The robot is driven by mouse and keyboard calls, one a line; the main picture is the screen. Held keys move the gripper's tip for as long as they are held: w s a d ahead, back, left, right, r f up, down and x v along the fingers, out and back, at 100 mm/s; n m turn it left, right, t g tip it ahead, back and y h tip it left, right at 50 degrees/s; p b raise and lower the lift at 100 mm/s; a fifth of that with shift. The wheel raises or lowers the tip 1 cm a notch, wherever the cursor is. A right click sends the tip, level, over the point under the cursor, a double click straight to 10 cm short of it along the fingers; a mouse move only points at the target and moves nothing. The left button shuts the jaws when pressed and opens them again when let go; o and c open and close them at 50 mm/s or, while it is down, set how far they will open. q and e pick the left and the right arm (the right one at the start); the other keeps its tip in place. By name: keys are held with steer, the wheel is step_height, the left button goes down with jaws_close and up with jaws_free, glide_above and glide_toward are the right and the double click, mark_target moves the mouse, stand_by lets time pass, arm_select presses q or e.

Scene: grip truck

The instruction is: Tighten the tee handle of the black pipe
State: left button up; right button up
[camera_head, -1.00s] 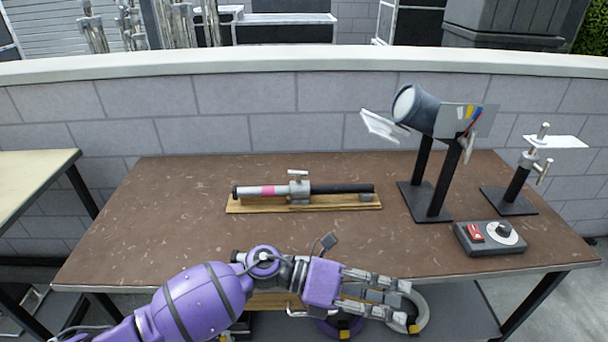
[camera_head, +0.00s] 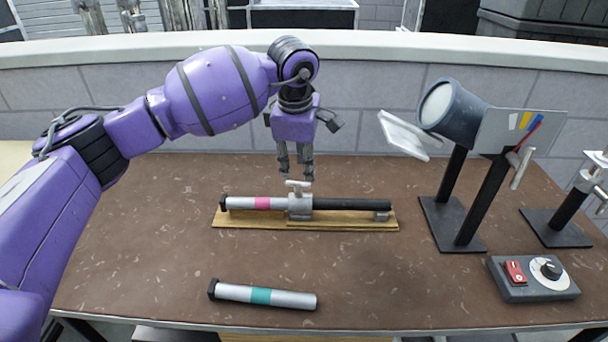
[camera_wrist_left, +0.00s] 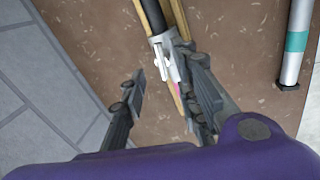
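The black pipe (camera_head: 352,204) lies on a wooden board (camera_head: 250,222) on the brown table, joined at a grey clamp (camera_head: 299,207) to a silver pipe with a pink band (camera_head: 262,203). A small silver tee handle (camera_head: 298,186) stands on top of the clamp. My left gripper (camera_head: 297,178) points down just above the tee handle. In the left wrist view its fingers (camera_wrist_left: 165,95) are spread apart, with the tee handle (camera_wrist_left: 167,62) near the right finger; I cannot tell whether they touch. My right gripper is not in view.
A silver pipe with a teal band (camera_head: 262,296) lies near the table's front. A spotlight on a black stand (camera_head: 450,108), another stand (camera_head: 560,222) and a control box with a red switch (camera_head: 533,278) stand at the right. A block wall (camera_head: 380,100) is behind.

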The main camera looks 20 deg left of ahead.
mark_target(301, 183)
arm_select(q)
steer(key=x, duration=0.3)
steer(key=shift+f, duration=0.25)
steer(key=shift+x, duration=1.5)
steer(key=shift+w+d, duration=0.1)
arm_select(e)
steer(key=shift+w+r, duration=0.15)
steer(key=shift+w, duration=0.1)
arm_select(q)
steer(key=shift+c, duration=0.4)
steer(key=c, duration=0.5)
jaws_close()
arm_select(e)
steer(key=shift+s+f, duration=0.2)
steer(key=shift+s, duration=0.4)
